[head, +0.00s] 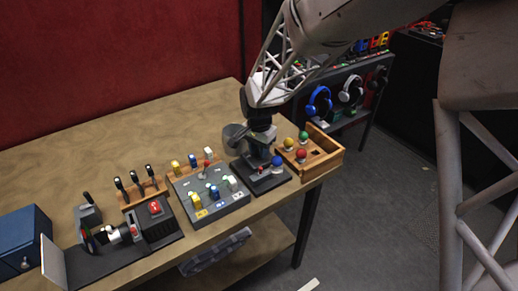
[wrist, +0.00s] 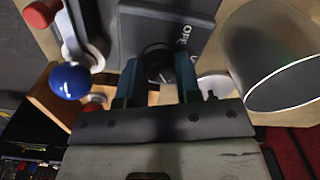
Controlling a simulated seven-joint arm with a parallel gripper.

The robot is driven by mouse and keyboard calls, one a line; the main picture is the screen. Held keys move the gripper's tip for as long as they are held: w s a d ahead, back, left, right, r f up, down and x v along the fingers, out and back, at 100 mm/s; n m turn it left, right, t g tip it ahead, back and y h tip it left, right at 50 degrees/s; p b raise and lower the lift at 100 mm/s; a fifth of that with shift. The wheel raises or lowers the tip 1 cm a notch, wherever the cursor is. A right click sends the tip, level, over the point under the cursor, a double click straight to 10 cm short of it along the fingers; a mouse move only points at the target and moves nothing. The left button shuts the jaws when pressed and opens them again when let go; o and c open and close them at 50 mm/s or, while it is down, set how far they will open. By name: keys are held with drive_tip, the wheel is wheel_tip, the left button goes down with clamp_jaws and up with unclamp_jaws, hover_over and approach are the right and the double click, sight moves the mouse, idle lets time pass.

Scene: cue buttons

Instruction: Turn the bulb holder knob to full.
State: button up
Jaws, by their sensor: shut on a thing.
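The bulb holder (head: 268,184) is a dark stand near the right end of the table. Its top plate (wrist: 170,20) carries partly visible white lettering in the wrist view. My gripper (head: 261,150) points down over it. In the wrist view my gripper (wrist: 159,78) has its two fingers on either side of a dark round knob (wrist: 157,60), shut on it. The fingers hide part of the knob, and I cannot read its setting. A blue ball (head: 277,161) is at the holder's front; it also shows in the wrist view (wrist: 70,80).
A grey cup-like shade (head: 234,136) is close to my gripper's left. A wooden tray (head: 328,160) with coloured balls stands at the right. A grey button panel (head: 225,208), a rack of black handles (head: 135,187) and a dark device (head: 160,228) are to the left.

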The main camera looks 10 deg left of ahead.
drive_tip(key=shift+m, duration=0.6)
drive_tip(key=o, duration=0.9)
drive_tip(key=shift+r, duration=0.1)
drive_tip(key=shift+r, duration=3.8)
